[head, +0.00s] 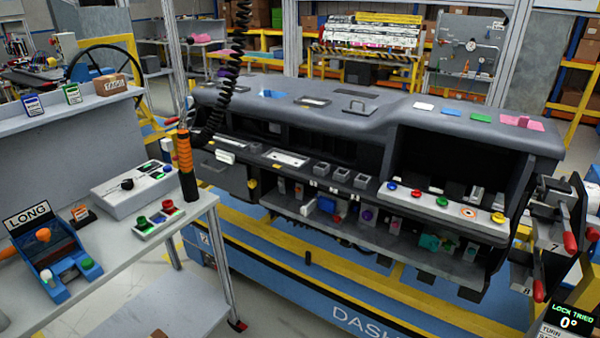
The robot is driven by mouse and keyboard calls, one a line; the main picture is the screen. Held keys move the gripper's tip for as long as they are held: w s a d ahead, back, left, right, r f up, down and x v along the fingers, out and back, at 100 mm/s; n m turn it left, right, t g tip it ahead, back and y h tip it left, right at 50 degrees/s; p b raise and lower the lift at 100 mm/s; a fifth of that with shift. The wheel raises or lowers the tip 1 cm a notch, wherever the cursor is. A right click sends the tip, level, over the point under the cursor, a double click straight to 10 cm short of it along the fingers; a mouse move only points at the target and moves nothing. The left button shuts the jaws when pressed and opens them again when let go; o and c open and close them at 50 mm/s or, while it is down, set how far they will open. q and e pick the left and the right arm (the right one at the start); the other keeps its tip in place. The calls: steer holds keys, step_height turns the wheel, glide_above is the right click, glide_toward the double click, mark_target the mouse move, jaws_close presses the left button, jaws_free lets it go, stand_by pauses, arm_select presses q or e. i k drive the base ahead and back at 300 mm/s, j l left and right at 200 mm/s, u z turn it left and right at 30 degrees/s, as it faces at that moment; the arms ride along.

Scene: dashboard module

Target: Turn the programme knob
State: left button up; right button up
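A white control box (135,186) sits on the workbench at the left in the head view. A small black knob (127,184) is on its top, with small green-lit parts beside it. I cannot read a label, so I cannot tell for sure that this is the programme knob. A blue device (50,265) with a LONG sign stands at the bench's front left, with an orange knob-like ball (43,234) and white and green buttons.
A tray of coloured buttons (158,218) lies near the bench edge. An orange-handled tool (185,155) hangs on a coiled black cord beside the bench. A large dark dashboard (480,135) fills the middle and right.

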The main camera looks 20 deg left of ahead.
mark_target(126, 185)
steer(key=u, duration=2.1)
